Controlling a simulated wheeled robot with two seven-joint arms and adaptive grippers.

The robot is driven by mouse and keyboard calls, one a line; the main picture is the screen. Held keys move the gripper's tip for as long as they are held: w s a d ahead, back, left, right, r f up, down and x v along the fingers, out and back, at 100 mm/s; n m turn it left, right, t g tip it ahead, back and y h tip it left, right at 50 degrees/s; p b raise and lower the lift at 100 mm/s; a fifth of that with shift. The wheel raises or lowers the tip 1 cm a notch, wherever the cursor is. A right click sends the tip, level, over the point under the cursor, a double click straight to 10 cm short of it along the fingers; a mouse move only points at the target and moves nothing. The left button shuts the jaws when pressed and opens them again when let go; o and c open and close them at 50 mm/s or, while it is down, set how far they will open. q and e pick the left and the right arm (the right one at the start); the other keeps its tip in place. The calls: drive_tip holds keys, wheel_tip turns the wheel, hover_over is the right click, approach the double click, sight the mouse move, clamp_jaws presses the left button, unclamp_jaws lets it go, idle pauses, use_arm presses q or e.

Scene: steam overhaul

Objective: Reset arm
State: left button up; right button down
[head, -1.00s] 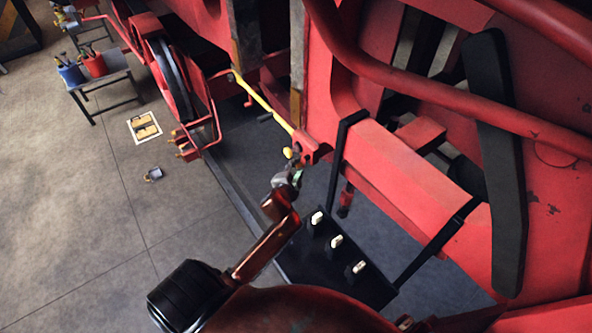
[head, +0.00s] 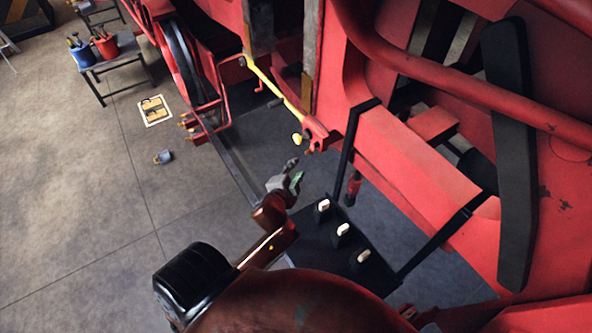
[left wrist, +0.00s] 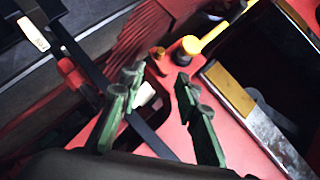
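My left gripper (head: 293,172) shows in the head view below the lower end of a yellow bar (head: 275,90), apart from its yellow knob (head: 299,139). In the left wrist view, the green fingers of my left gripper (left wrist: 160,105) are spread with nothing between their tips. The yellow knob (left wrist: 190,45) lies beyond the fingertips, beside a red bracket. My right gripper does not show in either view.
Red machine framework (head: 420,170) fills the right side. A black tray (head: 315,245) with several white-topped pieces hangs close by my arm. A blue mug (head: 163,157) lies on the floor at left. A small table (head: 110,65) holds red and blue containers.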

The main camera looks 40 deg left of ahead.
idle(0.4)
use_arm(q)
drive_tip(key=s+d+f+n+g+h, duration=0.2)
drive_tip(key=s+d+f+n+g, duration=0.2)
drive_tip(key=s+f, duration=0.6)
drive_tip(key=s+d+f+n+g+h, duration=0.2)
drive_tip(key=s+d+f+n+g, duration=0.15)
drive_tip(key=s+f, duration=0.6)
drive_tip(key=s+d+f+g+b, duration=0.2)
drive_tip(key=f+b, duration=1.1)
drive_tip(key=f, duration=2.5)
drive_tip(key=s+f+b, duration=0.3)
drive_tip(key=s+f, duration=0.4)
drive_tip(key=f, duration=0.3)
drive_tip(key=s+f+g+b, duration=0.1)
drive_tip(key=s+f+b, duration=0.3)
drive_tip(key=s+f, duration=0.3)
drive_tip(key=s+f+h+b, duration=0.1)
drive_tip(key=s+f+b, duration=0.3)
drive_tip(key=f, duration=0.9)
drive_tip(key=s+m, duration=0.1)
drive_tip(key=s, duration=0.2)
drive_tip(key=shift+s+a+f+g, duration=0.2)
drive_tip(key=shift+a+f+g, duration=0.1)
drive_tip(key=shift+a+g, duration=0.1)
drive_tip(key=shift+s, duration=0.1)
